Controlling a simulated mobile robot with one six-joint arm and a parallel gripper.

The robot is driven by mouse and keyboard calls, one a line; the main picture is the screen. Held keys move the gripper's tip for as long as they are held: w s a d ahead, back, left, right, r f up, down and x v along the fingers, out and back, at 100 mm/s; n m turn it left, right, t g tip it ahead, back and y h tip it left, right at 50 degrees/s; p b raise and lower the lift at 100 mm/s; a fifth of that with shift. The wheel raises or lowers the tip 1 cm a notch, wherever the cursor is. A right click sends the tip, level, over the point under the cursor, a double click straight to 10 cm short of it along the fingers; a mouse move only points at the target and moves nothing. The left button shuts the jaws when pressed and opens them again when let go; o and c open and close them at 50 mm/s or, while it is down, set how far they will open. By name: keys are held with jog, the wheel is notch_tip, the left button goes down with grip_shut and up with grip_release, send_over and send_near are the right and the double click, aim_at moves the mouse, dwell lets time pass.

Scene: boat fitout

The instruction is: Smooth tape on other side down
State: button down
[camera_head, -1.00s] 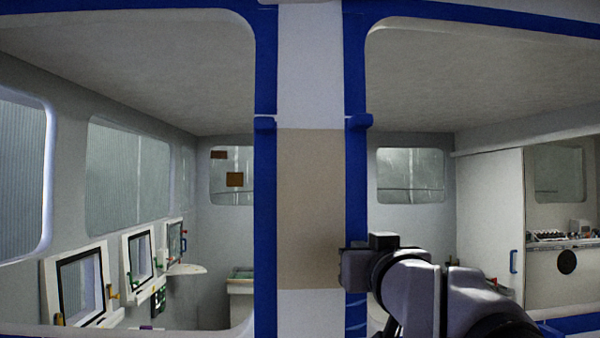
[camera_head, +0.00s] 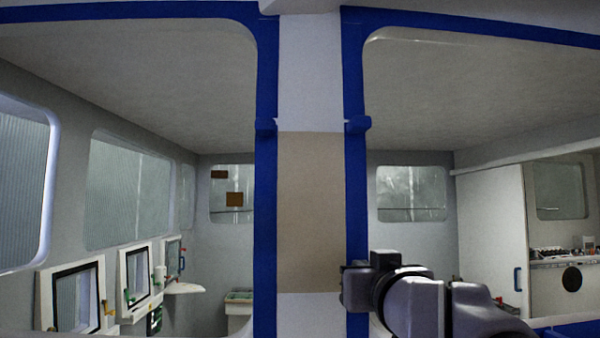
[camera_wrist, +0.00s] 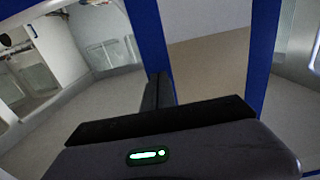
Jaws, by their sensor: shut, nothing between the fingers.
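Blue tape runs down both sides of a pillar (camera_head: 309,210) between two window openings. The left tape strip (camera_head: 265,230) has a small tab sticking out near the top of the pillar's beige section. The right tape strip (camera_head: 356,190) has a similar tab (camera_head: 359,124) at the same height. My gripper (camera_head: 346,285) is shut and empty, in front of the lower right strip, which it partly hides. In the wrist view my gripper's fingers (camera_wrist: 157,95) lie together beside a blue strip (camera_wrist: 148,40); I cannot tell whether they touch it.
Through the right opening are a white cabinet (camera_head: 490,235) and a counter with small items. The blue-edged frames surround both openings. The space in front of the upper pillar is clear.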

jog(key=shift+w+f+b, duration=0.1)
jog(key=shift+f+b, duration=1.55)
jog(key=shift+b, duration=0.25)
jog(key=shift+f, duration=0.1)
jog(key=shift+f+b, duration=0.2)
jog(key=shift+b, duration=0.15)
jog(key=shift+s, duration=0.2)
notch_tip(320, 180, down, 2)
jog(key=b, duration=0.3)
jog(key=shift+w+f, duration=0.15)
jog(key=shift+f, duration=0.05)
